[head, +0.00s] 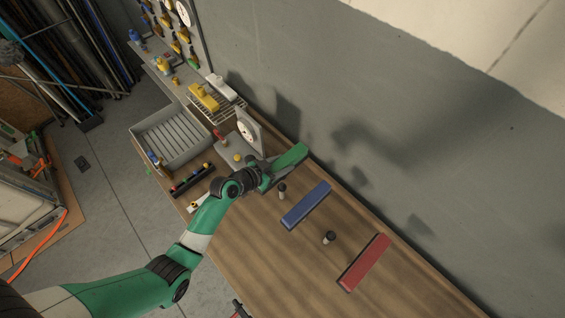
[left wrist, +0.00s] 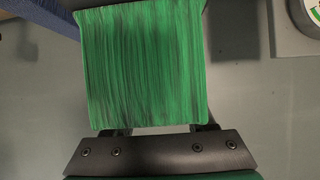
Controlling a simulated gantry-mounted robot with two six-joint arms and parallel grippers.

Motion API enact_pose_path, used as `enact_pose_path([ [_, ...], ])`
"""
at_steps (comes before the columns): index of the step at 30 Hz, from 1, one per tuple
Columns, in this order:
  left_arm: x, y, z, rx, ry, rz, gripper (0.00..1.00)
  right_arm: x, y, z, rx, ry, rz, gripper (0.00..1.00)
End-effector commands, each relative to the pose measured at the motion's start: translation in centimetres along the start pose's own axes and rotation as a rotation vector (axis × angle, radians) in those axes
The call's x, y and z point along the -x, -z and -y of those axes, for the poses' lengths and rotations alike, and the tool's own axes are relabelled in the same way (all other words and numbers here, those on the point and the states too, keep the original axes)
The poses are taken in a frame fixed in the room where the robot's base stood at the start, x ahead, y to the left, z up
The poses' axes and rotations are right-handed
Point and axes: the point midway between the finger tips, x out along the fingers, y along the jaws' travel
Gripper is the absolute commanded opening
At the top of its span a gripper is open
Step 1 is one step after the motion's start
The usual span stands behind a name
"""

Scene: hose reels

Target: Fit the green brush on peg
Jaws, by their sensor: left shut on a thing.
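My left gripper (head: 268,175) is shut on the green brush (head: 291,156), over the far part of the wooden bench near the wall. Two short dark pegs stand upright on the bench: one peg (head: 282,188) just right of the gripper, another peg (head: 329,238) nearer. My right gripper is not clearly seen.
A gauge on a panel (head: 248,130) stands just behind the gripper. A grey bin (head: 152,128), a wire rack (head: 225,112) with yellow and white items, and a dark strip with coloured knobs (head: 191,181) lie left. The bench's near right part is mostly clear.

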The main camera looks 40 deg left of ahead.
Motion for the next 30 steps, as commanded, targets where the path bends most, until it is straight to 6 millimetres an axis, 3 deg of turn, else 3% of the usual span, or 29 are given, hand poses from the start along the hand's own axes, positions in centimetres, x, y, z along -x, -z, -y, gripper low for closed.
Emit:
enact_pose_path([
  [13, -2.3, -4.1, 0.0, 0.0, 0.001, -0.003, 0.0, 3.1, -2.9, 0.0, 0.0, 0.0, 0.001, 0.0],
  [30, -2.4, -4.4, 0.0, -0.002, 0.001, -0.002, 0.0, 3.4, -3.1, 0.0, 0.0, 0.0, 0.0, 0.0],
])
